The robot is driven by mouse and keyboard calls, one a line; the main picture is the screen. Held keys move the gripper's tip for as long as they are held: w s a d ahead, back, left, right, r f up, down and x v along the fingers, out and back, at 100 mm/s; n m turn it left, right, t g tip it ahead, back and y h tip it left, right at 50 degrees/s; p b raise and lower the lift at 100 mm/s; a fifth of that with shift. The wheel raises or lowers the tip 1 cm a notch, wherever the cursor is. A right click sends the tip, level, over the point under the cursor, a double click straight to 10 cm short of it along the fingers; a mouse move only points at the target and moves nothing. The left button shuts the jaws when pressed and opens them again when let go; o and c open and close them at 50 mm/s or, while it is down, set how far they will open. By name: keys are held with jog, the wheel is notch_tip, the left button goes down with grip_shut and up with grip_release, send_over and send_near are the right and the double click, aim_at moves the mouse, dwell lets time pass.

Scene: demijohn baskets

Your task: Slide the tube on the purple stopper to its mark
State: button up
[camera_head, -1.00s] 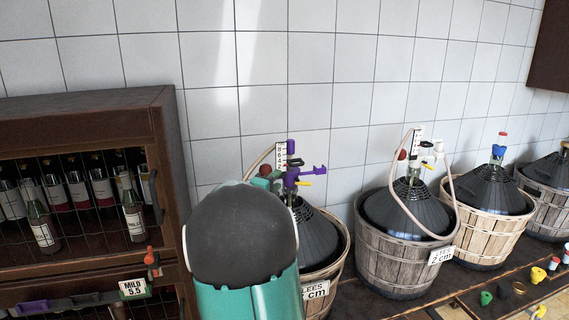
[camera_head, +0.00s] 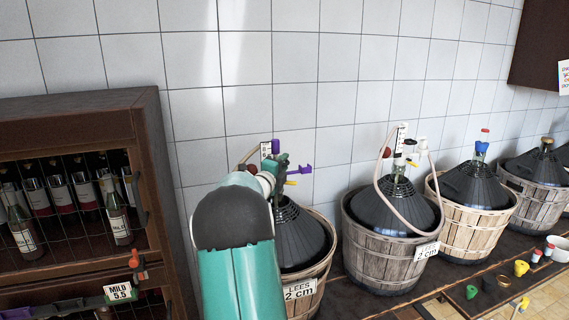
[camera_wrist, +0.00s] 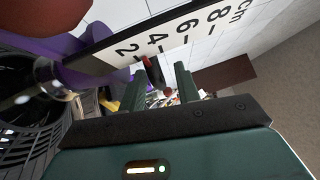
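The purple fitting (camera_head: 302,170) sits on top of the nearest dark demijohn (camera_head: 300,240), with a yellow lever beside it. A white centimetre scale (camera_head: 265,150) stands upright there, and a pale tube (camera_head: 247,156) curves behind it. In the wrist view the scale (camera_wrist: 180,32) is close, with marks 2 to 8, and purple parts (camera_wrist: 85,60) lie at left. A clear tube end (camera_wrist: 48,95) shows there, blurred. My gripper (camera_wrist: 168,82) has its two green fingers apart beside the scale. In the head view my arm hides part of the stopper and basket.
The near basket has a label (camera_head: 299,289) reading LEES 2 cm. A second basketed demijohn (camera_head: 392,225) with a looping tube stands to the right, then others. A bottle cabinet (camera_head: 75,190) stands at left. Small coloured stoppers (camera_head: 521,268) lie at right.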

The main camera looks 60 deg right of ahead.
jog(key=shift+d+r, duration=0.1)
jog(key=shift+d, duration=0.85)
grip_shut()
jog(key=shift+w+r, duration=0.1)
jog(key=shift+r, duration=2.7)
grip_release()
jog(key=a+f, duration=0.1)
jog(key=a, duration=1.2)
jog(key=shift+a+f, duration=0.3)
jog(key=shift+a, duration=0.1)
